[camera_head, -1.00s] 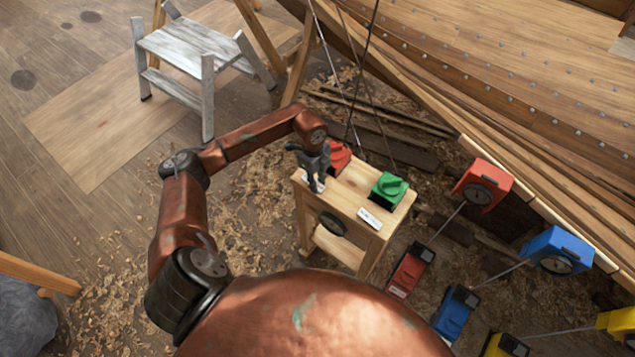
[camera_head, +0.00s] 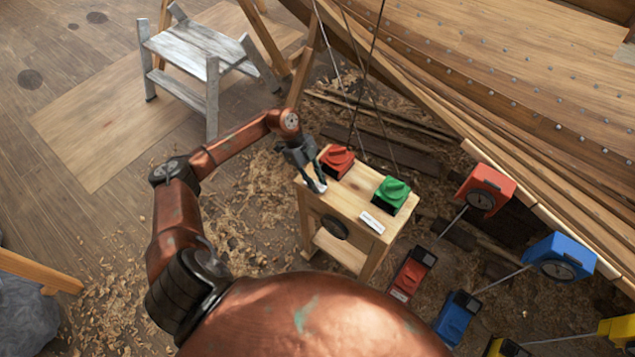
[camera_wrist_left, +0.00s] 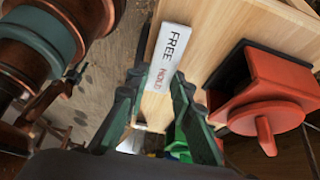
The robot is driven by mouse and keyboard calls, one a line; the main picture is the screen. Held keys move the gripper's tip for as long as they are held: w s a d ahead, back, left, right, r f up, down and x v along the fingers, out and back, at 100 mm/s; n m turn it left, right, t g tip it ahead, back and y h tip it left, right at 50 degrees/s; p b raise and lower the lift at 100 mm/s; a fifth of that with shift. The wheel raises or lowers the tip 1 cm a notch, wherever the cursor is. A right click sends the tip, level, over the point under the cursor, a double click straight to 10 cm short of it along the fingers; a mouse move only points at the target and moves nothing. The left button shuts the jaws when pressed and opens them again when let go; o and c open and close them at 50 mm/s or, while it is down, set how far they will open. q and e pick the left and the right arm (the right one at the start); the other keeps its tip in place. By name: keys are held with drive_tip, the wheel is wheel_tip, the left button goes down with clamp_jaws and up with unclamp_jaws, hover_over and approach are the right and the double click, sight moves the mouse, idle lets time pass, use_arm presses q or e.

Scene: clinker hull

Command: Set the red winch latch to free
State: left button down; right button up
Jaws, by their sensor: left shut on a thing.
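The red winch latch (camera_head: 337,160) sits on the wooden stand (camera_head: 352,190), at its back left. In the left wrist view the red latch (camera_wrist_left: 278,85) is on the right, a red body with a round knob on a dark base. My left gripper (camera_head: 319,186) is at the stand's left front, beside the latch and apart from it. Its fingers (camera_wrist_left: 155,98) look closed around the near end of the white label plate (camera_wrist_left: 170,52) reading FREE and HOLD; the exact contact is hard to see. The latch's setting cannot be read. My right gripper is not in view.
A green latch (camera_head: 391,194) stands to the right on the same stand, with another white label (camera_head: 372,222) in front. Red (camera_head: 485,188) and blue (camera_head: 558,257) winches lie further right, by the hull (camera_head: 520,75). A grey step stool (camera_head: 200,45) stands behind left.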

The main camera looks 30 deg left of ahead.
use_arm(q)
drive_tip(key=c, duration=1.7)
unclamp_jaws()
drive_tip(key=v, duration=1.2)
